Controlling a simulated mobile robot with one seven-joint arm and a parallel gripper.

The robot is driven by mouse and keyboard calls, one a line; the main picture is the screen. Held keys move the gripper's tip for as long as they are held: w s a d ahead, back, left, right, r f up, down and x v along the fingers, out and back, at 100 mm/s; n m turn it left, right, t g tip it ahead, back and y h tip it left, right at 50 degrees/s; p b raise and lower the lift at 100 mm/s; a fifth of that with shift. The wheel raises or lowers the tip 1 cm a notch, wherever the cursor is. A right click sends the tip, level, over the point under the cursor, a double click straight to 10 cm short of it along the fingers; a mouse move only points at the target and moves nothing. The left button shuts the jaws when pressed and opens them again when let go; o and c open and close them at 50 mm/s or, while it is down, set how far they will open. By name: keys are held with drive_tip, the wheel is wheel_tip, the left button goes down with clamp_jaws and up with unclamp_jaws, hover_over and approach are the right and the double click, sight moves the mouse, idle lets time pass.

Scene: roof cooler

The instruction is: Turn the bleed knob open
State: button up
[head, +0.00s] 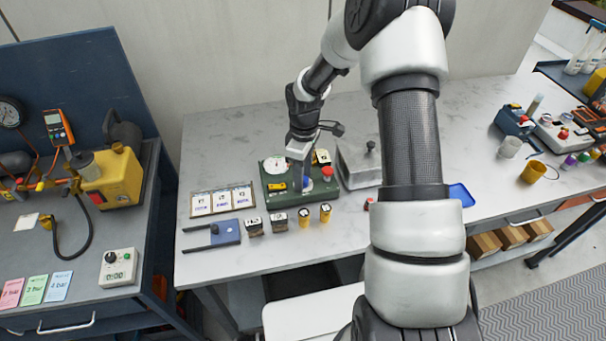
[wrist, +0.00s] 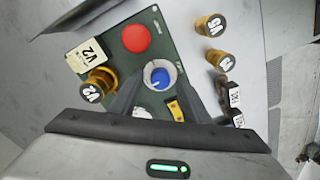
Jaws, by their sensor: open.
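A blue knob with a white pointer mark and a pale collar (wrist: 158,77) sits on a dark green unit (wrist: 188,80). I take it for the bleed knob; its lettering is too small to read. The unit stands on the pale bench, and in the head view (head: 270,188) it is partly behind my gripper (head: 301,172). In the wrist view my gripper (wrist: 160,88) is open, its dark fingers on either side of the knob. I cannot tell whether they touch it. Beside the knob are a red button (wrist: 136,39) and a yellow-black switch (wrist: 174,110).
A brass V2 fitting (wrist: 98,84) and a V2 tag (wrist: 88,55) are close to the fingers. Brass fittings (head: 325,213) and dark blocks (head: 279,220) stand in front of the unit. A grey metal box (head: 357,168) is to its right.

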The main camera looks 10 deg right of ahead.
drive_tip(key=c, duration=1)
drive_tip(key=shift+c, duration=0.2)
